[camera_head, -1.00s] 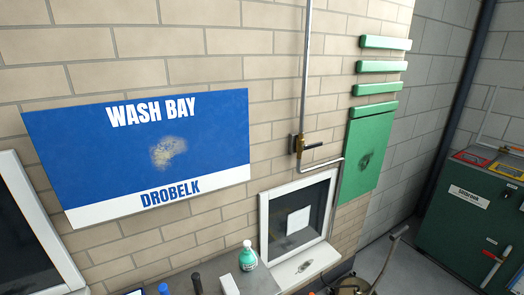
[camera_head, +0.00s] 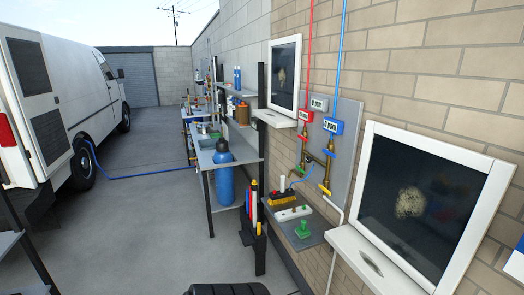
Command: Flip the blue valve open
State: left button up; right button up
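The blue pipe (camera_head: 340,58) runs down the brick wall to a blue meter (camera_head: 333,127) reading "0 ppm". Below the meter, brass valve fittings (camera_head: 328,163) with a yellow part (camera_head: 325,190) hang on a grey wall panel; this looks like the blue line's valve. Its handle is too small for me to tell its position. Beside it on the left, a red pipe (camera_head: 309,45) leads to a red meter (camera_head: 305,117) and its own brass fittings. Neither of my grippers is in view.
A small grey shelf (camera_head: 318,238) with several items juts out below the valves. A white-framed window (camera_head: 495,190) stands at the right. A blue tank (camera_head: 224,180) is under a long bench at the left.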

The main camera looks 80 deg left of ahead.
aim_at(325, 150)
jog(key=u, duration=1.85)
